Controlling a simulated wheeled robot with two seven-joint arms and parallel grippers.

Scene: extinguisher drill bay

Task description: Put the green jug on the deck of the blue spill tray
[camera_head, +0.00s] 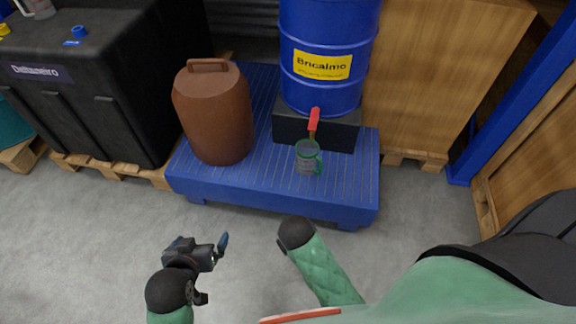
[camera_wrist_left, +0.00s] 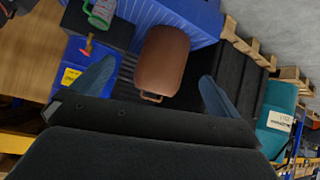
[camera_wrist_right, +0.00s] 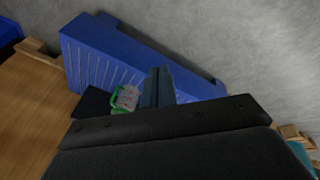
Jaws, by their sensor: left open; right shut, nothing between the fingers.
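The green jug (camera_head: 308,157), clear with green rim and handle, appears to stand upright on the blue spill tray (camera_head: 340,197). It is just in front of the black block, under the drum's tap. It also shows in the left wrist view (camera_wrist_left: 99,13) and the right wrist view (camera_wrist_right: 125,98). My left gripper (camera_head: 207,262) is open and empty, in front of the tray's left part, apart from the jug. My right gripper (camera_wrist_right: 158,87) is shut and empty; in its wrist view its fingers appear beside the jug. I cannot make it out in the head view.
A brown canister (camera_head: 213,115) stands on the tray's left part. A blue drum (camera_head: 325,40) with a red tap handle (camera_head: 314,120) rests on the black block (camera_head: 290,125). A black container (camera_head: 95,85) is left, a wooden crate (camera_head: 430,75) right. Floor in front is clear.

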